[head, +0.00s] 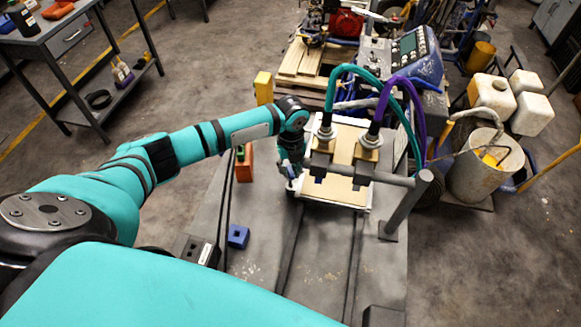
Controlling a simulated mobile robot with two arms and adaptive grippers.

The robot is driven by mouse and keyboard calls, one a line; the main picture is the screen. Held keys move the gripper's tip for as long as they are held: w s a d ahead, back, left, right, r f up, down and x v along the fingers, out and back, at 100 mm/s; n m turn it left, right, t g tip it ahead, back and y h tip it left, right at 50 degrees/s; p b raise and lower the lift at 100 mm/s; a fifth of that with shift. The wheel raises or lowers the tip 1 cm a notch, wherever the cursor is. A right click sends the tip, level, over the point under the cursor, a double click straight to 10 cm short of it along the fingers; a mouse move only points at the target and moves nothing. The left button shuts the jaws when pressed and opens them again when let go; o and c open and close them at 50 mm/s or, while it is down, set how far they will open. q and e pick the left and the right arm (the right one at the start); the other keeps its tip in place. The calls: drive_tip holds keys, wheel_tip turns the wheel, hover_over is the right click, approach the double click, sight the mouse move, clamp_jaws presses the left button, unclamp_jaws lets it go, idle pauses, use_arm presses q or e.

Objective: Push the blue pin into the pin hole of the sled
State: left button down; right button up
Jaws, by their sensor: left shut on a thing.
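My left gripper (291,174) points down at the left edge of the sled. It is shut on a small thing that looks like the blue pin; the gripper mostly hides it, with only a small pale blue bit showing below. The sled seems to be the white-edged frame with a beige board (343,146), under two nozzles on a grey bar. I cannot make out the pin hole, or whether the pin is in it. My right gripper is not in view.
A blue block (238,236) with a dark hole sits on the grey table (258,262), left of dark rails. An orange block (244,164) stands left of the gripper. Green and purple hoses (377,86) arch above the sled. A grey post (408,203) stands right.

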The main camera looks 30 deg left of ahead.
use_arm(q)
drive_tip(key=shift+f, duration=0.3)
idle(0.6)
drive_tip(key=shift+f+b, duration=1)
drive_tip(key=shift+f, duration=0.7)
idle(0.3)
drive_tip(key=c, duration=0.9)
unclamp_jaws()
drive_tip(key=shift+r+p, duration=3.35)
drive_tip(key=shift+r, duration=0.25)
drive_tip(key=shift+f, duration=0.1)
